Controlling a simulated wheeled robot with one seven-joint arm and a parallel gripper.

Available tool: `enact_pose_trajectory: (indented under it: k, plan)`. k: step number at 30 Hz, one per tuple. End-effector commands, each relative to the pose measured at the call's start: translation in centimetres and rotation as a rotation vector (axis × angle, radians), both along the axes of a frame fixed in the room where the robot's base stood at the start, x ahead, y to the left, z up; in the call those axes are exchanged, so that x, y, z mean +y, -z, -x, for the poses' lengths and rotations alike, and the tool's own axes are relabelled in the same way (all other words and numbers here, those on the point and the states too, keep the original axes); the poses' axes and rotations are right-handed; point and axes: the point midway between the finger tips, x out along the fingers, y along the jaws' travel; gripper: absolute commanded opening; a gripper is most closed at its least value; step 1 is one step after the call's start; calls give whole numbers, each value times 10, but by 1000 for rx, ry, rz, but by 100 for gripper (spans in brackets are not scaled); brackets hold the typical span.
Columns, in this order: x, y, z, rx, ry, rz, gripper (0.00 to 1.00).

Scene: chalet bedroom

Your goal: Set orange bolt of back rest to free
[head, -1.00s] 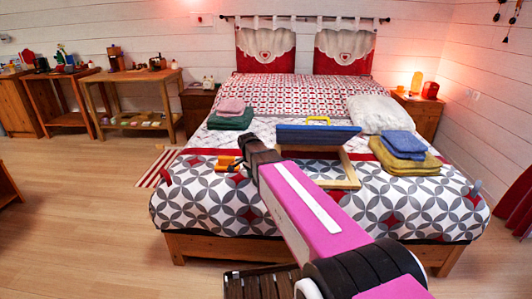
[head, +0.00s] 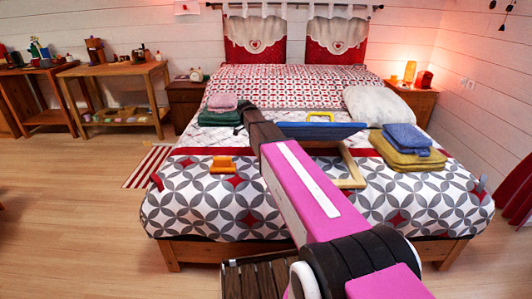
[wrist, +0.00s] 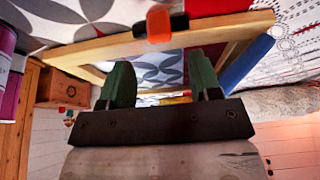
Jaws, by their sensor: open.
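The back rest is a wooden frame (head: 349,172) with a blue panel (head: 318,130), standing on the bed. In the wrist view its pale wooden bars (wrist: 110,47) cross the upper part and the blue panel (wrist: 246,64) is at the right. The orange bolt (wrist: 159,24), with dark parts beside it, sits at the upper bar in the wrist view. I cannot make it out in the head view. My gripper (wrist: 162,82) is open and empty, its green fingers below the bolt in the picture and apart from it. My arm hides part of the back rest in the head view.
An orange object (head: 222,165) lies on the bed (head: 200,195) left of my arm. Folded pink and green towels (head: 220,118) are at the left, blue and yellow towels (head: 408,158) at the right, beside a white pillow (head: 383,106).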

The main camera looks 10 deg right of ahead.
Motion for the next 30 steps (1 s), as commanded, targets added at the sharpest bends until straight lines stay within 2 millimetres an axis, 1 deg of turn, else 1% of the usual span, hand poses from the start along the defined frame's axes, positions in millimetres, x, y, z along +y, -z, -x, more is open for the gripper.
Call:
enact_pose_trajectory:
  k: [1, 3, 9, 15, 23, 26, 27, 28, 29, 30]
  plan:
    - [-4, 10, 2, 3, 1, 0, 57]
    - [-9, 21, 2, 2, 0, 0, 57]
    - [-18, 45, 4, 2, -1, 0, 57]
    - [-22, 55, 4, 2, -1, 0, 57]
    - [-22, 55, 4, 1, -2, -1, 57]
    - [-22, 55, 4, 1, -2, -1, 28]
    - [-22, 55, 4, 1, -2, -1, 15]
    - [-22, 55, 4, 1, -2, -1, 5]
    - [-22, 55, 4, 1, -2, -1, 0]
    - [-22, 55, 4, 1, -2, -1, 0]
